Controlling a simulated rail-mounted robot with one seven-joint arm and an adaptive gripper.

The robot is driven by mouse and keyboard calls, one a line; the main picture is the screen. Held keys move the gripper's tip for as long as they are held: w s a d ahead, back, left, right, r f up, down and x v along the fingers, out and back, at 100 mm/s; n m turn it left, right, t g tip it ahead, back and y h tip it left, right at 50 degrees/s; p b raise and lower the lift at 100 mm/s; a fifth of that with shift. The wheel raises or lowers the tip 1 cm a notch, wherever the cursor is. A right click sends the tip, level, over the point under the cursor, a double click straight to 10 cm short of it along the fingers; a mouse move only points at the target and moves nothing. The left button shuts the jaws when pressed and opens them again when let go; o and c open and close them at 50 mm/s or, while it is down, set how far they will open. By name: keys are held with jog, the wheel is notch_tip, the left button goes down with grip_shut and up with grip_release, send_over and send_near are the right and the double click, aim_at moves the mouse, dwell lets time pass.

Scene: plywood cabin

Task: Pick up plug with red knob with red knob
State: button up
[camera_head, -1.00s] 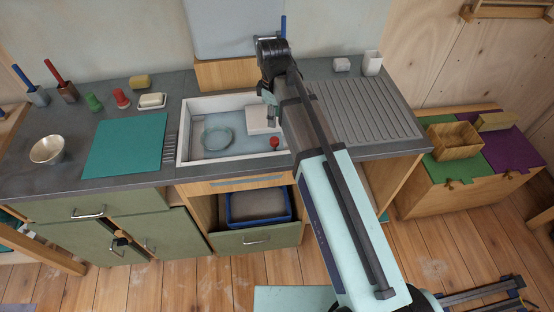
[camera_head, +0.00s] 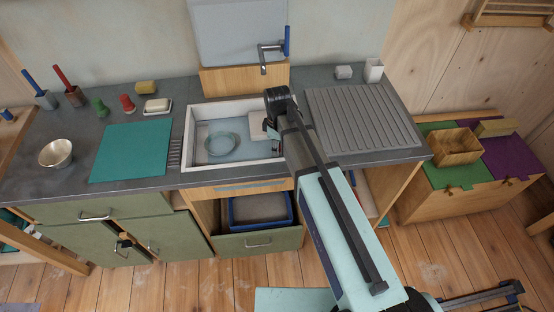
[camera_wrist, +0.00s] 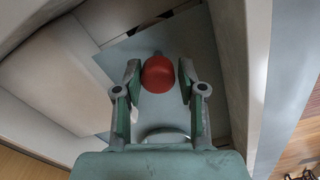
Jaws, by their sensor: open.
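The plug's round red knob (camera_wrist: 158,74) shows in the wrist view, between the tips of my gripper (camera_wrist: 159,78). The fingers are spread on either side of it, with the left fingertip very close to the knob; I cannot tell whether they touch. In the head view my gripper (camera_head: 271,128) is down in the right part of the white sink (camera_head: 188,135), mostly hidden by my arm.
The sink walls stand close around my gripper. A glassy round dish (camera_head: 221,143) and a white block (camera_head: 258,125) are in the sink. The faucet (camera_head: 265,55) rises behind it. A ribbed drainboard (camera_head: 360,118) lies to the right.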

jog(key=shift+w+f+p, duration=0.1)
jog(key=shift+f+p, duration=0.95)
jog(key=shift+f, duration=1.6)
grip_shut()
